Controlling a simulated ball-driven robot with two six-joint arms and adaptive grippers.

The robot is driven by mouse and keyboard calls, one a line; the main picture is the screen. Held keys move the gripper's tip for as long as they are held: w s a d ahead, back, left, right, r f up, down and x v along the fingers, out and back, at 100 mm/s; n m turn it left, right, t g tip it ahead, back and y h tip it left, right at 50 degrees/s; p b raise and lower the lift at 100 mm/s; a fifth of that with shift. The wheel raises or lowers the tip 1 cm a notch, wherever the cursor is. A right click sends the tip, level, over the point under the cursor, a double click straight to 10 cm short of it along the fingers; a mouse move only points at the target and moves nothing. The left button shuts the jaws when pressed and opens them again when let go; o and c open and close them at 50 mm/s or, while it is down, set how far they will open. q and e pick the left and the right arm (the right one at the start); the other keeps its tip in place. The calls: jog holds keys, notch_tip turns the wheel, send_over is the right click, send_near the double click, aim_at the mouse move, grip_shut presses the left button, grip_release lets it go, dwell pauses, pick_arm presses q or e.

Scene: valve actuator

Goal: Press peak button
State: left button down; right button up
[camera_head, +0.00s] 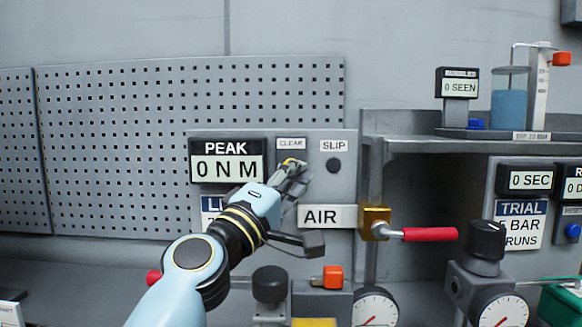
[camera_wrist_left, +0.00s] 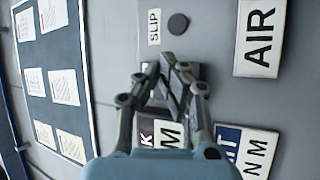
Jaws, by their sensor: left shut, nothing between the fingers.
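The PEAK display (camera_head: 228,162) on the grey panel reads 0 N M. To its right, below a CLEAR label (camera_head: 291,143), a yellow button (camera_head: 290,161) shows just past my fingertips and is partly hidden by them. My left gripper (camera_head: 298,172) is shut and empty, with its fingertips right at this button. I cannot tell whether they touch it. In the left wrist view, the shut fingertips (camera_wrist_left: 171,64) are close to the panel and the button is hidden behind them. My right gripper is not in view.
A dark round SLIP indicator (camera_head: 334,165) sits just right of the fingertips. An AIR label (camera_head: 321,216) and a brass valve with a red handle (camera_head: 430,234) are at lower right. A shelf (camera_head: 480,145) juts out on the right. Gauges (camera_head: 376,307) stand below.

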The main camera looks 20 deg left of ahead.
pick_arm(q)
jog(key=shift+s, duration=0.1)
jog(key=shift+s+d+f, duration=0.1)
jog(key=shift+s+d, duration=0.15)
jog(key=shift+s, duration=0.55)
jog(key=shift+s+d+r, duration=0.1)
jog(key=shift+s+d, duration=0.15)
jog(key=shift+s, duration=0.6)
jog(key=shift+s+d+f, duration=0.1)
jog(key=shift+s+d, duration=0.15)
jog(key=shift+s, duration=0.55)
